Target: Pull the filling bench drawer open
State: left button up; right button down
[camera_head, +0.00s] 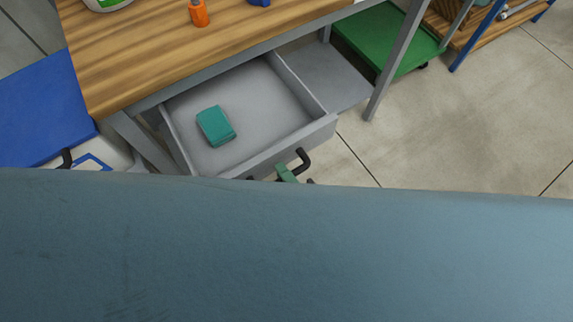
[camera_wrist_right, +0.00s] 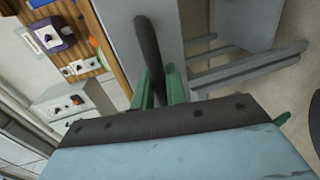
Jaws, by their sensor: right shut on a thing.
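The filling bench drawer (camera_head: 190,103) is a grey tray that stands pulled out from under the wooden bench top (camera_head: 150,50). A teal block (camera_head: 214,124) lies inside it. The dark drawer handle (camera_head: 303,157) is on its front. My right gripper (camera_head: 286,173), with green fingers, is at the handle. In the right wrist view, the handle (camera_wrist_right: 149,45) runs between the green fingers of the right gripper (camera_wrist_right: 158,92), which is shut on it. Part of the handle and drawer front is hidden behind my own blue body. My left gripper is not in view.
An orange bottle (camera_head: 199,13) stands on the bench top. A blue-lidded white box (camera_head: 40,115) is left of the bench. A green cart (camera_head: 385,38) stands right of the drawer, beyond a grey bench leg (camera_head: 398,60). The tiled floor (camera_head: 470,120) at right is clear.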

jog(key=c, duration=1.5)
grip_release()
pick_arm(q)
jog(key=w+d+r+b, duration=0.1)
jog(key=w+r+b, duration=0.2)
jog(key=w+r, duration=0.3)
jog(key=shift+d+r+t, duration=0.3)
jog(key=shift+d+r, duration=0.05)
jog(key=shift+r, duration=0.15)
pick_arm(e)
jog(key=shift+v, duration=6.75)
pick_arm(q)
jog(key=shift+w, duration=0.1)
pick_arm(e)
jog(key=shift+w, duration=0.1)
